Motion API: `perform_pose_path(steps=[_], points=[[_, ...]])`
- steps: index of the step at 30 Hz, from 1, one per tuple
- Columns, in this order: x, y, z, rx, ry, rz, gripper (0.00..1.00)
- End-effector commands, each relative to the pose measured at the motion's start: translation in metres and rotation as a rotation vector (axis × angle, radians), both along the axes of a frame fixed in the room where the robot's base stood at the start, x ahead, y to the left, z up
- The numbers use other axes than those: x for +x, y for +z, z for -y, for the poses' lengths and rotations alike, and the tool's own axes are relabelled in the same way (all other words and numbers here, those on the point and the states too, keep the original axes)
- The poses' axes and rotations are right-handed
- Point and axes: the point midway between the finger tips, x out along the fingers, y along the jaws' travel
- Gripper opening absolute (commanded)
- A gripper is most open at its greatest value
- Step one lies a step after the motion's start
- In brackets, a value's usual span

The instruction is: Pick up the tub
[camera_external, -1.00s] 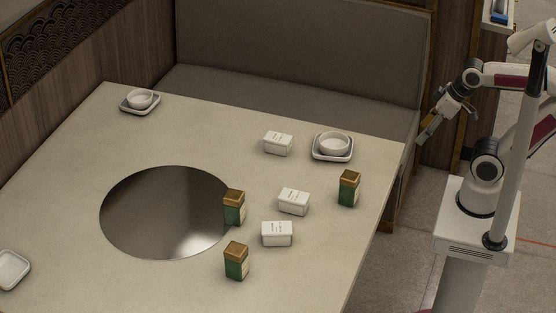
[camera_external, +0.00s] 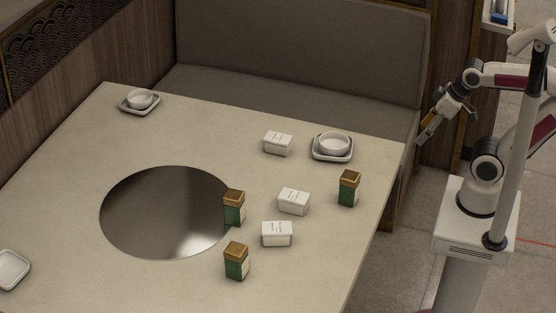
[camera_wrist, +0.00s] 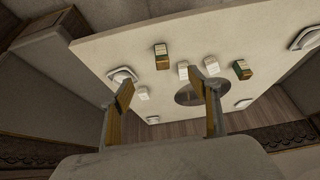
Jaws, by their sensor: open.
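Three white lidded tubs with dark print stand on the table: a back one (camera_external: 278,143), a middle one (camera_external: 293,201) and a front one (camera_external: 277,234). All are upright and apart from each other. In the wrist view, one white tub (camera_wrist: 142,93) shows beside my left finger and another (camera_wrist: 183,70) lies between the fingers, farther up. My gripper (camera_external: 428,128) is off the table's right edge, raised and away from every tub. In the wrist view my gripper (camera_wrist: 162,90) has its two fingers wide apart with nothing between them.
A bowl on a saucer (camera_external: 333,146) is beside the back tub. The dark round plate (camera_external: 165,213) fills the table's middle.

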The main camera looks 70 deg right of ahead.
Motion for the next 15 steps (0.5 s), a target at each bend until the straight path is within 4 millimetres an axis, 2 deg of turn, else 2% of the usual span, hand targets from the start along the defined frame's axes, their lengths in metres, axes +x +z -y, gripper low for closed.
perform_pose_path(steps=[8, 15], points=[[0.0, -0.001, 0.002, 0.001, -0.008, -0.006, 0.61], [0.004, -0.017, 0.006, 0.001, -0.025, -0.076, 0.61]])
